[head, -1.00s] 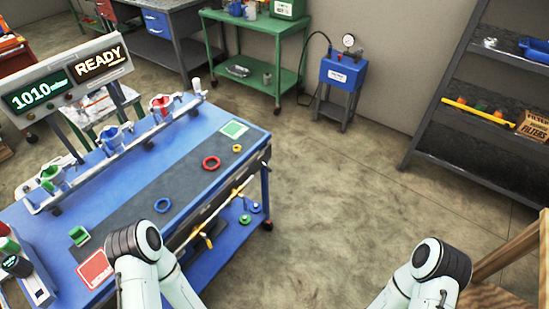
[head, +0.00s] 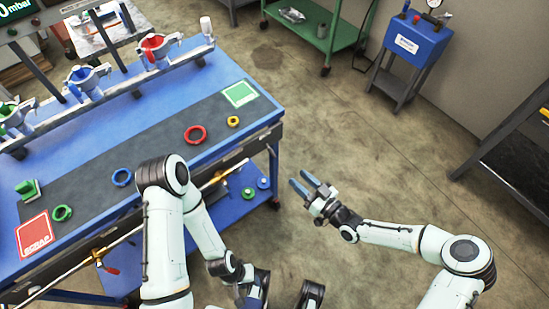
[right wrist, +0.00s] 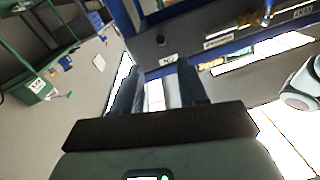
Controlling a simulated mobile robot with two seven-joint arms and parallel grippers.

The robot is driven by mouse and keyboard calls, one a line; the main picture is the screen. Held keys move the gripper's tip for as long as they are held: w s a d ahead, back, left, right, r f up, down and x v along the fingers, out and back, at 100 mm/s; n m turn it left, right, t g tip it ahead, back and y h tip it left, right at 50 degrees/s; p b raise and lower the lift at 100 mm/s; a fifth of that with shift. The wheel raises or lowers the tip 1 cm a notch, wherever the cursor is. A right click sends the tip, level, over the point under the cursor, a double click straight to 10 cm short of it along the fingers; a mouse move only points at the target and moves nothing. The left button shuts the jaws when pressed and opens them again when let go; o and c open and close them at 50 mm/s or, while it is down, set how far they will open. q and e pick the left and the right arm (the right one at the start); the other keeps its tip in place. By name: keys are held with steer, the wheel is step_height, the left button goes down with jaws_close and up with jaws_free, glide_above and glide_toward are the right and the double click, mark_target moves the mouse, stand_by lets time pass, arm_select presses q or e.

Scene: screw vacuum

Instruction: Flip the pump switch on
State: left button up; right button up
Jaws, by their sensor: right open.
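The pump is a blue box (head: 412,42) with a pale label and a round gauge on top. It stands on a dark stand at the top right of the head view. A small red-tipped part shows on its top; I cannot tell whether this is the switch. My right gripper (head: 300,181) is open and empty over the floor, right of the blue bench and well short of the pump. Its fingers also show in the right wrist view (right wrist: 161,88). My left arm reaches down beside the bench front; its gripper end at the bottom edge is unclear.
The blue workbench (head: 150,190) fills the left, with coloured rings on its dark mat. A green trolley (head: 325,30) stands at the top, left of the pump. A dark shelf (head: 515,165) stands at the right. Bare floor (head: 370,150) lies between bench and pump.

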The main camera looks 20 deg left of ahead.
mark_target(274, 155)
steer(key=x, duration=1.2)
steer(key=shift+w+a+r, duration=0.1)
steer(key=shift+w+a, duration=0.05)
steer(key=shift+a, duration=0.25)
jaws_close()
